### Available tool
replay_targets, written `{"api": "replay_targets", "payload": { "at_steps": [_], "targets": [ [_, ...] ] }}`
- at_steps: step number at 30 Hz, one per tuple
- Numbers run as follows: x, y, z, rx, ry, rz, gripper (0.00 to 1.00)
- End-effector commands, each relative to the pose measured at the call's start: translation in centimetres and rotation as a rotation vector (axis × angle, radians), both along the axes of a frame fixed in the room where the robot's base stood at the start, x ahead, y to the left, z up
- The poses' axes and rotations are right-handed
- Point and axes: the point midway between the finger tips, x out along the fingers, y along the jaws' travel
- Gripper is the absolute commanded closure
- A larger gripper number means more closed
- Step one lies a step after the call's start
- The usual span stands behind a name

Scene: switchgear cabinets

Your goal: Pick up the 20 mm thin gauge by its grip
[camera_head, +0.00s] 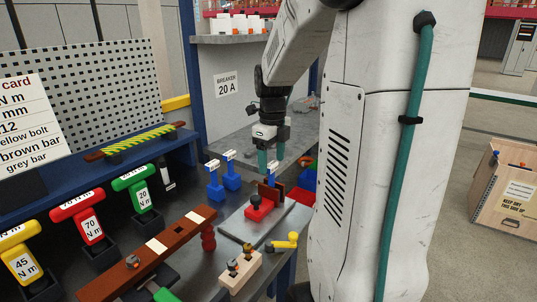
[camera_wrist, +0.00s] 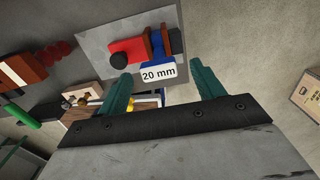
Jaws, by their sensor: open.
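The 20 mm gauge (camera_wrist: 157,45) is blue with a white "20 mm" label (camera_wrist: 158,72). In the wrist view the label lies between my fingers, with visible room on both sides. The blue part sits beside a red block with a black knob (camera_wrist: 122,59) and a dark brown piece (camera_wrist: 177,40). My gripper (camera_wrist: 161,73) is open and empty. In the head view my gripper (camera_head: 270,165) points down above the red block (camera_head: 259,208); its fingers partly hide the gauge (camera_head: 273,173). Whether a finger touches the gauge cannot be told.
Two other blue labelled gauges (camera_head: 214,187) (camera_head: 231,178) stand left of my gripper. The red block rests on a grey plate (camera_head: 283,230). Yellow, red and green T-handled tools (camera_head: 85,218), a brown bar (camera_head: 160,248) and a wooden block (camera_head: 240,271) crowd the bench.

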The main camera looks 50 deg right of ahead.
Motion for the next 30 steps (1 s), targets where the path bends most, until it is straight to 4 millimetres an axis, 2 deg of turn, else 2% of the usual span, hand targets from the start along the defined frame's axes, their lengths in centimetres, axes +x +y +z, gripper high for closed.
{"api": "replay_targets", "payload": {
  "at_steps": [12, 18, 25, 26, 30],
  "targets": [
    [0.0, 0.1, -6.0, 0.002, 0.002, 0.002, 0.33],
    [-0.1, 0.0, -7.1, 0.002, 0.002, 0.001, 0.33],
    [0.0, 0.0, -7.2, 0.001, 0.001, 0.001, 0.33],
    [0.0, 0.0, -7.2, 0.001, 0.001, 0.001, 0.35],
    [0.0, 0.0, -7.2, 0.001, 0.001, 0.001, 0.74]
  ]
}}
